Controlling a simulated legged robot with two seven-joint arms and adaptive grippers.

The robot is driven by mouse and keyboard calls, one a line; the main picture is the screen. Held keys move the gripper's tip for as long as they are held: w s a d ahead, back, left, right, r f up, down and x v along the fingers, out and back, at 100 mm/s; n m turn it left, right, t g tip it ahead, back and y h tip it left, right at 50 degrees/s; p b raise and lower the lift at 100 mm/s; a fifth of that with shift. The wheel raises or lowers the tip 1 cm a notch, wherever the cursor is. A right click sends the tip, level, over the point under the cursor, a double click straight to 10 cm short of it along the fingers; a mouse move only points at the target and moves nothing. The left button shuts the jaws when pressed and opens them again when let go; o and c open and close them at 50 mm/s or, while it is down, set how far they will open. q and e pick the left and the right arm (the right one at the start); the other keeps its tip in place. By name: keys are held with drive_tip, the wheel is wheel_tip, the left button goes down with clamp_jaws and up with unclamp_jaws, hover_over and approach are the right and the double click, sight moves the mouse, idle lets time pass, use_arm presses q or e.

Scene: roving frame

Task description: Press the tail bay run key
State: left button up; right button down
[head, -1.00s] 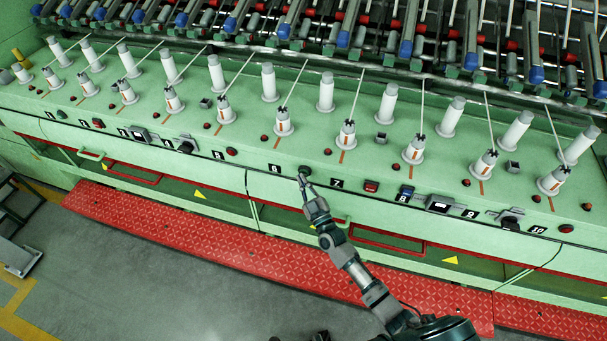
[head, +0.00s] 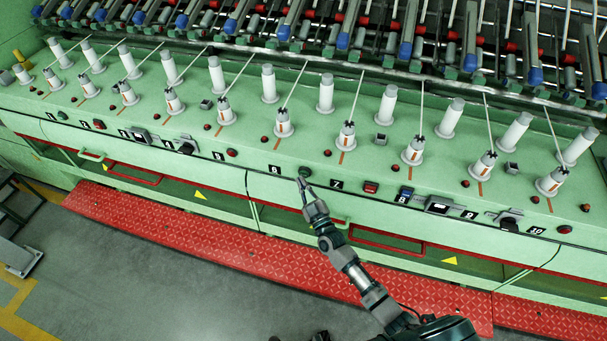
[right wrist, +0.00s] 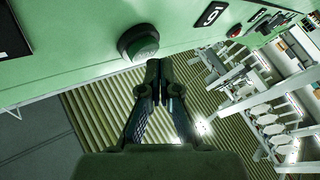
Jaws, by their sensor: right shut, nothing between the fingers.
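A round dark green button (head: 305,172) sits on the front panel of the green machine between the labels 6 and 7. It also shows in the right wrist view (right wrist: 139,44), a green cap in a dark collar with faint lettering I cannot read surely. My right gripper (head: 301,182) is shut and empty, its tips just below and in front of this button. In the right wrist view the closed fingertips (right wrist: 158,69) are close to the button's lower right, seemingly apart from it. A similar dark button (head: 62,115) is at the far left. My left gripper is not in view.
A red button (head: 371,187), a blue switch (head: 407,191) and a small display (head: 439,206) lie right along the panel. White bobbins stand on the ledge above. A red rail (head: 386,240) and a red tread plate (head: 200,233) are below.

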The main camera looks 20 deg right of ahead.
drive_tip(key=shift+s+a, duration=0.15)
drive_tip(key=shift+s, duration=0.15)
drive_tip(key=s+a+p, duration=0.1)
drive_tip(key=s, duration=0.1)
drive_tip(key=s+a+p, duration=0.2)
idle(0.5)
drive_tip(key=shift+d, duration=0.1)
idle(0.5)
